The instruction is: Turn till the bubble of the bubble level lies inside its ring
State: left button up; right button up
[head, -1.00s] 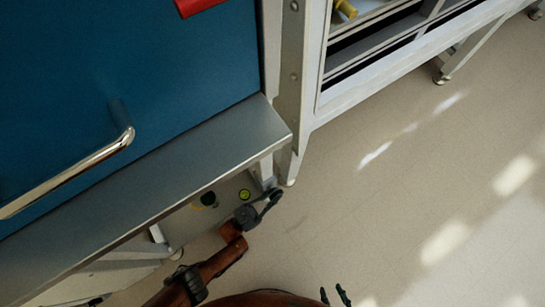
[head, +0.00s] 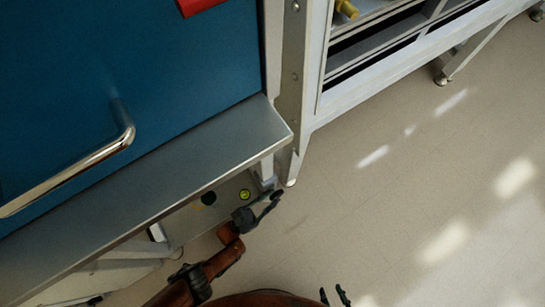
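The bubble level (head: 245,195) is a small yellow-green disc on the grey panel under the steel ledge. Its bubble and ring are too small to tell apart. My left gripper (head: 272,200) is just right of and below it, with its dark fingers reaching toward the foot of the cabinet leg. Whether the fingers are apart or closed on a dark part there cannot be told. My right gripper (head: 335,297) shows only as two dark fingertips at the bottom edge, apart with nothing visible between them.
A steel ledge (head: 190,165) overhangs the panel, below a blue door (head: 60,70) with a bar handle (head: 75,172). A dark round spot (head: 208,198) is left of the level. A grey shelf frame (head: 390,80) stands right. The floor (head: 430,180) there is clear.

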pick_arm(q)
jog(key=shift+s+a+f, duration=0.3)
jog(key=shift+s+f, duration=0.05)
jog(key=s+a, duration=0.7)
jog(key=a, duration=0.3)
dwell(0.3)
